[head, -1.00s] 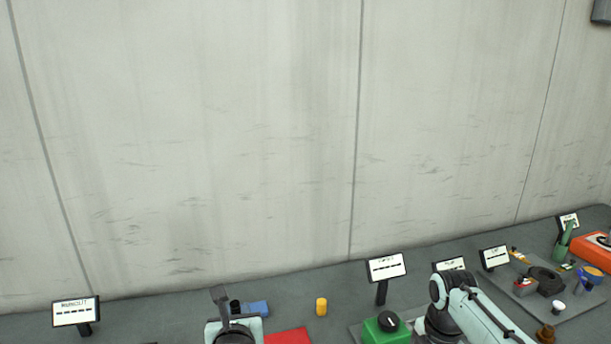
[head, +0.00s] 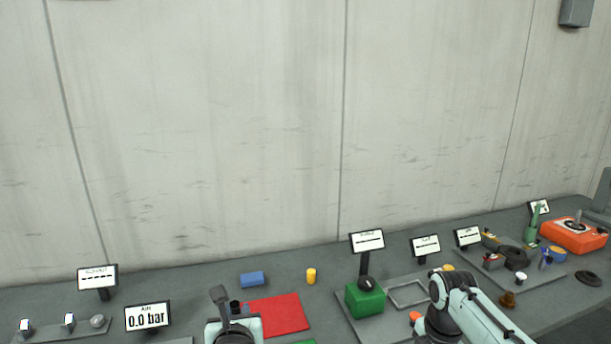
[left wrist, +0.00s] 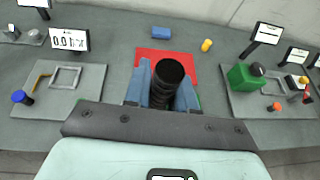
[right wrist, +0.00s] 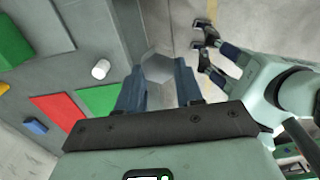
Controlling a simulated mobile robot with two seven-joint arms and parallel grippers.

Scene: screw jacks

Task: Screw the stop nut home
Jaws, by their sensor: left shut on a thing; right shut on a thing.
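In the left wrist view my left gripper (left wrist: 163,88) is shut on a black ribbed, threaded cylinder (left wrist: 169,75), whose round end faces the camera. In the right wrist view my right gripper (right wrist: 158,78) is shut on a grey hexagonal piece (right wrist: 157,66), which looks like the stop nut. In the head view only my left wrist and part of my right arm show; the right gripper is out of frame.
A red mat (head: 275,314), a blue block (head: 252,279) and a yellow cylinder (head: 311,276) lie on the bench. A green box with a black knob (head: 365,300) stands on a grey plate. A "0.0 bar" display (head: 148,316) stands at left. A white cylinder (right wrist: 101,69) lies nearby.

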